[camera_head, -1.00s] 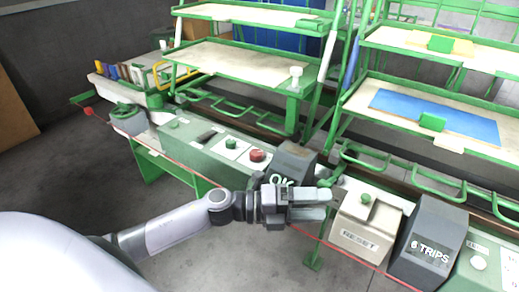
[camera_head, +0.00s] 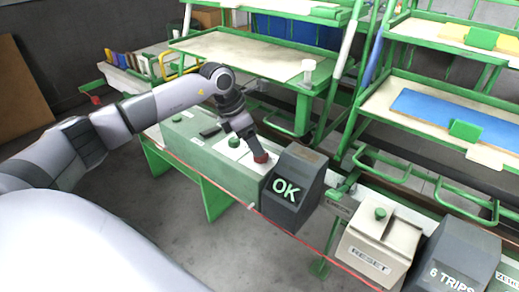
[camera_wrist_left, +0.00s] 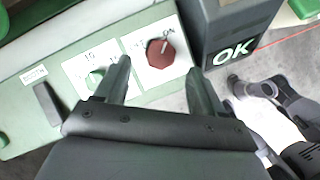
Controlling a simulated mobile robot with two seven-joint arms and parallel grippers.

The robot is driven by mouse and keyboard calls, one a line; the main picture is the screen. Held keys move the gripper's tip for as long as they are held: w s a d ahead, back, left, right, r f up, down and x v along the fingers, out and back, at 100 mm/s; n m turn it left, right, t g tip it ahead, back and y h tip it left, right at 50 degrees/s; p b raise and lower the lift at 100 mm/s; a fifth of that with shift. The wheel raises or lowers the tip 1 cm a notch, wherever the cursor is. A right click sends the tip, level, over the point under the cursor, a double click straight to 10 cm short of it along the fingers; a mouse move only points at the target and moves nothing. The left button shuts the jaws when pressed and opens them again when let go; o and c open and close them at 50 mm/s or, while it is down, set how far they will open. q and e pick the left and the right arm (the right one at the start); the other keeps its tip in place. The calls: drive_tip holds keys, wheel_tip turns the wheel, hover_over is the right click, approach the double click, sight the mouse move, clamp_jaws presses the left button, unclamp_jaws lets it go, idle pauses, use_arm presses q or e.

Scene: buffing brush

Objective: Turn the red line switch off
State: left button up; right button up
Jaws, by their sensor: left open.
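The red switch knob (camera_head: 261,157) sits on a white label plate on top of the green console (camera_head: 215,160). In the left wrist view, the knob (camera_wrist_left: 160,53) is a faceted red knob on its white plate. My left gripper (camera_head: 250,143) points down at the knob in the head view and partly covers its plate. In the left wrist view, the two fingers of the left gripper (camera_wrist_left: 160,70) are apart, with the knob visible between and just beyond the tips. Contact cannot be told. My right gripper is not in view.
A dark OK box (camera_head: 293,187) stands close to the right of the knob. A green button (camera_head: 234,142) is left of it. A RESET box (camera_head: 380,240) and a 6 TRIPS box (camera_head: 455,258) stand farther right. A red line (camera_head: 235,198) runs along the console front.

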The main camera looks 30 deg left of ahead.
use_arm(q)
drive_tip(key=shift+x, duration=2.4)
drive_tip(key=c, duration=1.1)
drive_tip(key=shift+o, duration=0.2)
